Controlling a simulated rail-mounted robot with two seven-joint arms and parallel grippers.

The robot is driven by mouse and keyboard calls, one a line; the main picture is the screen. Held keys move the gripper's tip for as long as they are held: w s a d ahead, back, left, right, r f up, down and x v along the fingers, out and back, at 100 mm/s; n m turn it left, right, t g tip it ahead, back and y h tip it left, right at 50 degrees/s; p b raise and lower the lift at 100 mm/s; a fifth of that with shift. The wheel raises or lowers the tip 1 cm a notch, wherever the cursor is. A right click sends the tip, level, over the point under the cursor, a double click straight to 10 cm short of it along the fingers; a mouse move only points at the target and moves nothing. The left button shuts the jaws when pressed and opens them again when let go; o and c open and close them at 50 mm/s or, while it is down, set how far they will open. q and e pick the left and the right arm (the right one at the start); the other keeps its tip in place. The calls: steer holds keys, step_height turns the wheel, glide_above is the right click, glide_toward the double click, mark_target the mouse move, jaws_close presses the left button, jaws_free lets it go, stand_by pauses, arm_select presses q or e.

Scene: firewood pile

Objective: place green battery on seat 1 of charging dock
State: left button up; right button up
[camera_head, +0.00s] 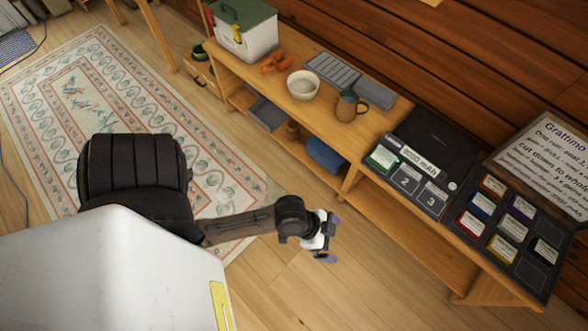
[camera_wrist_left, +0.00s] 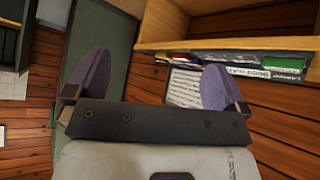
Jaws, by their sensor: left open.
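The green battery (camera_head: 381,158) sits on the black charging dock (camera_head: 434,143), in the place left of the seats marked 2 and 3. The number under it is hidden. A small green light shows beside it. My left gripper (camera_head: 329,238) is open and empty, over the floor in front of the shelf, apart from the battery and dock. In the left wrist view, its two purple fingers (camera_wrist_left: 155,88) are spread wide with nothing between them. The dock's label (camera_wrist_left: 248,73) and a green patch, likely the battery (camera_wrist_left: 288,64), show beyond the right finger. My right gripper is in neither view.
A black tray (camera_head: 535,275) with several coloured batteries lies right of the dock, before a white sign (camera_head: 553,150). A brown jug (camera_head: 349,107), white bowl (camera_head: 303,84) and green-lidded box (camera_head: 245,32) stand on the wooden shelf (camera_head: 380,122). The floor before it is clear.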

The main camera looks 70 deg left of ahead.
arm_select(q)
steer(key=s+a+r+n+g+y, duration=0.2)
steer(key=s+a+n+g+y, duration=0.1)
steer(key=s, duration=0.6)
steer(key=a+y, duration=0.1)
steer(key=a, duration=0.1)
steer(key=shift+a+r+y, duration=0.2)
steer(key=shift+a+y, duration=0.15)
steer(key=shift+y, duration=0.05)
stand_by(0.9)
stand_by(0.6)
